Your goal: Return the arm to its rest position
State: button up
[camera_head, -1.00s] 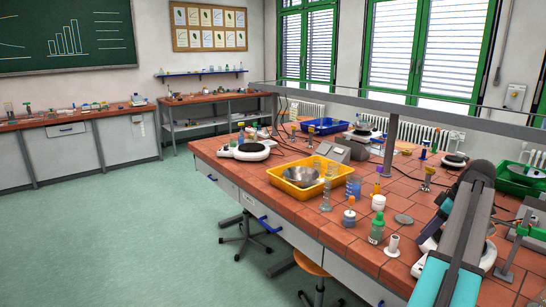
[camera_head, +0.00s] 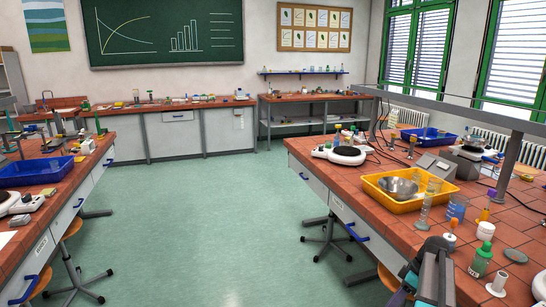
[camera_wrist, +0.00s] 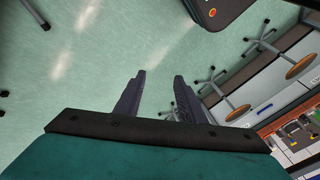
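My gripper (camera_wrist: 158,82) shows in the wrist view with its two dark fingers apart and nothing between them. Bare green floor lies behind the fingers. In the head view, part of my arm (camera_head: 432,275) shows at the bottom right, in front of the right bench's edge. The fingers cannot be made out in the head view.
The right tiled bench (camera_head: 410,225) holds a yellow tray (camera_head: 412,205) with a metal bowl (camera_head: 398,187), a green-capped bottle (camera_head: 481,260) and a hot plate (camera_head: 340,154). A left bench (camera_head: 72,178) holds a blue tray (camera_head: 35,172). Stools (camera_wrist: 238,112) stand near benches. The aisle floor (camera_head: 200,220) is clear.

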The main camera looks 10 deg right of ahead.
jog(key=s+a+f+g, duration=0.2)
jog(key=a+f, duration=0.5)
jog(key=a, duration=0.3)
jog(key=s+a+f+n+g, duration=0.1)
jog(key=a+f, duration=0.5)
jog(key=a, duration=0.3)
jog(key=s+a+f+g, duration=0.2)
jog(key=a+f, duration=0.5)
jog(key=a, duration=0.3)
jog(key=s+a+f+m+h, duration=0.3)
jog(key=s+f, duration=0.3)
jog(key=s, duration=0.3)
jog(key=s+a+f+m+g+h, duration=0.1)
jog(key=s+a+f+m, duration=0.4)
jog(key=s, duration=0.5)
jog(key=shift+s+a+f+h, duration=0.15)
jog(key=shift+a+f+h, duration=0.3)
jog(key=shift+f+h, duration=0.5)
